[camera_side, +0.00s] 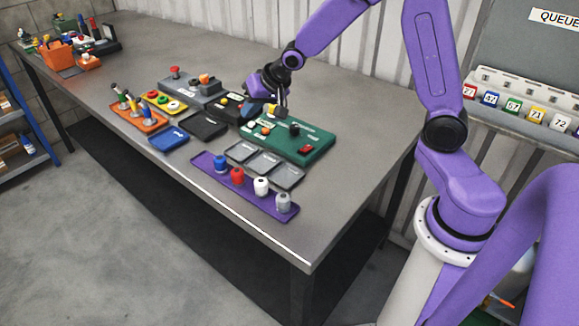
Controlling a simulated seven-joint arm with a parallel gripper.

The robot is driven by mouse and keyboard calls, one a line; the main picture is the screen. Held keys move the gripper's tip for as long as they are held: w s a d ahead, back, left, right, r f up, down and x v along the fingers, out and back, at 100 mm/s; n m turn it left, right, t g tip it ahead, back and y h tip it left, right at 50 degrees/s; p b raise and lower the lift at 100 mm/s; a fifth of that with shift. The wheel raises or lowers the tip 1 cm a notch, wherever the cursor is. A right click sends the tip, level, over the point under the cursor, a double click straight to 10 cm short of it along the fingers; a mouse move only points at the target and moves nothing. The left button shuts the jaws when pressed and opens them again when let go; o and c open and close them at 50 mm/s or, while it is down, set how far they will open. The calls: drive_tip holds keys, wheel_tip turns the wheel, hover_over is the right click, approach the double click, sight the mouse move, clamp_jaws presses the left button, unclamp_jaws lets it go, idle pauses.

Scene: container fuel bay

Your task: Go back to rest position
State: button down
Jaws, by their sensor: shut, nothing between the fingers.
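My gripper (282,110) is at the end of my purple arm, above the back left part of a green board (318,147) on the grey table. It is shut and holds nothing that I can see. The fingertips are small and dark here, and I cannot tell whether they touch anything on the board. The board carries a red part, a dark knob and small orange and white parts near the gripper.
A purple tray (208,171) with several coloured bottles lies at the table's front edge, beside grey trays (286,177). An orange tray (150,126), a blue tray (168,143) and dark boxes stand left of the gripper. The table's far left middle is clear.

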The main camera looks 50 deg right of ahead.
drive_tip(key=s+a+r+n+g, duration=0.15)
drive_tip(key=s+a+n, duration=0.3)
drive_tip(key=s, duration=0.55)
drive_tip(key=s+a+r+n+g, duration=0.1)
drive_tip(key=s+a+n+g, duration=0.3)
drive_tip(key=s, duration=0.7)
drive_tip(key=s+d+n+g, duration=0.1)
drive_tip(key=s+d+n, duration=0.1)
drive_tip(key=s+n, duration=0.2)
drive_tip(key=s+d+n+h, duration=0.1)
drive_tip(key=s+n, duration=0.3)
drive_tip(key=s, duration=0.7)
drive_tip(key=shift+s+d+r+g, duration=0.15)
drive_tip(key=shift+s+d+g, duration=0.15)
drive_tip(key=shift+d, duration=0.45)
